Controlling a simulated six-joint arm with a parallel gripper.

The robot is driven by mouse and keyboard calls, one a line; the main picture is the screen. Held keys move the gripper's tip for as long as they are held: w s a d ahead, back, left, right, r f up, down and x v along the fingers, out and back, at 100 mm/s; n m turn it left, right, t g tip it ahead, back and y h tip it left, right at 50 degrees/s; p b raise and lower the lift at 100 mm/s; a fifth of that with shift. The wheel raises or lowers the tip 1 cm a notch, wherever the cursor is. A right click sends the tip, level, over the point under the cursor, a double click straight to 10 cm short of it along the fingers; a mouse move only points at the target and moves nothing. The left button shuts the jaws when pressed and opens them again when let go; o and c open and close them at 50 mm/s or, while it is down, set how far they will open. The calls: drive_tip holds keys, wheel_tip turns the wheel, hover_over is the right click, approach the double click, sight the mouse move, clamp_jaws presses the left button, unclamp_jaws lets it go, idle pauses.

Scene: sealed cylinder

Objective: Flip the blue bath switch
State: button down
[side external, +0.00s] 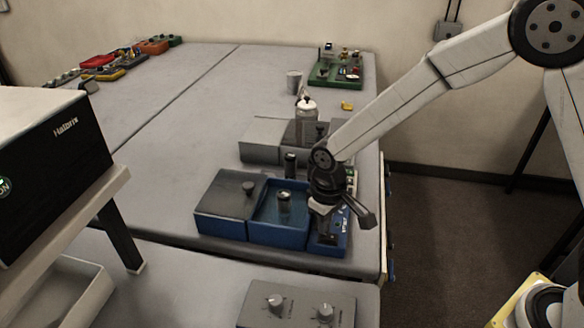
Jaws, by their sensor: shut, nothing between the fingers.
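The blue bath (279,228) stands near the front right edge of the grey table. Its left half has a dark grey lid with a knob (249,187), and its right half is an open basin with a small cylinder (284,199) in it. A blue control panel (341,242) is at its right end. My gripper (325,236) points down over this panel, shut and empty. It hides most of the panel, including the switch, and I cannot tell whether the fingertips touch it.
A grey box with two knobs (297,308) is in front. A green tray (337,70) and a metal can (294,81) are farther back. The table's left middle is clear.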

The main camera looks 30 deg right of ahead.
drive_tip(key=shift+f, duration=0.7)
idle(0.6)
drive_tip(key=shift+r, duration=3.55)
drive_tip(key=shift+d, duration=0.1)
drive_tip(key=s+d+m+t, duration=0.2)
drive_tip(key=s+d+m, duration=0.1)
drive_tip(key=s+d, duration=0.9)
drive_tip(key=shift+d+f+t, duration=0.3)
drive_tip(key=shift+d+f, duration=0.15)
drive_tip(key=shift+d, duration=0.45)
